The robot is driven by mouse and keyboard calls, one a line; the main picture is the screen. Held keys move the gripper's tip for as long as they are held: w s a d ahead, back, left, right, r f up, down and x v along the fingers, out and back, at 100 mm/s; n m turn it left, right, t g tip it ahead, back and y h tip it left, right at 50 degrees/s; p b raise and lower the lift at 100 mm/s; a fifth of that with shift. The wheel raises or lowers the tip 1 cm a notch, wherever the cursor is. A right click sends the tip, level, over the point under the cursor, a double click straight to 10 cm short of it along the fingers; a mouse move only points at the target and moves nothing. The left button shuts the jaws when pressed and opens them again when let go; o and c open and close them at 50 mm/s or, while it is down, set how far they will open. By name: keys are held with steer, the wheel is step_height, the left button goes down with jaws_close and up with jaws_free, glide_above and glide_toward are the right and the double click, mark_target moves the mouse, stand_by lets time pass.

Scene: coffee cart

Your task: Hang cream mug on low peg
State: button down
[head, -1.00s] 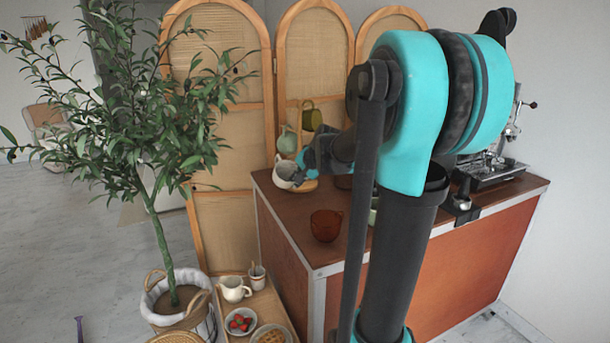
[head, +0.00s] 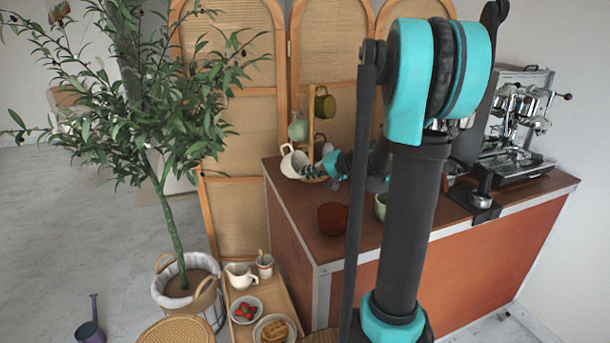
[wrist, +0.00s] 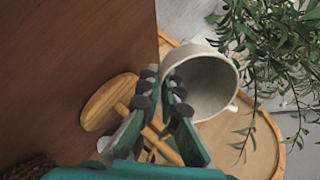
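The cream mug (head: 293,161) is at the left end of the counter, beside the wooden mug stand (head: 311,112), tilted. In the wrist view the cream mug (wrist: 212,84) turns its open mouth toward the camera, its handle at the lower right. My gripper (head: 318,170) is at the mug's right side. In the wrist view my gripper (wrist: 162,92) appears closed on the near wall of the mug. An olive mug (head: 325,104) and a pale green mug (head: 298,127) hang on the stand's upper part. The low peg is not clearly visible in the head view.
A red-brown cup (head: 333,218) and a green cup (head: 380,206) stand on the counter (head: 300,215). An espresso machine (head: 515,120) is at right. A rattan screen (head: 235,120) stands behind, a potted tree (head: 180,270) at left.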

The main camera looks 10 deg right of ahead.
steer(key=shift+w+d+f, duration=0.2)
steer(key=shift+w+d, duration=1.15)
steer(key=shift+w+d+f, duration=0.3)
steer(key=shift+w+d, duration=0.45)
steer(key=shift+w+d+f, duration=0.25)
steer(key=shift+w+d, duration=0.5)
steer(key=shift+s+d+f, duration=0.15)
steer(key=shift+s, duration=0.05)
steer(key=c, duration=2.2)
jaws_free()
steer(key=o, duration=0.6)
steer(key=shift+c, duration=0.2)
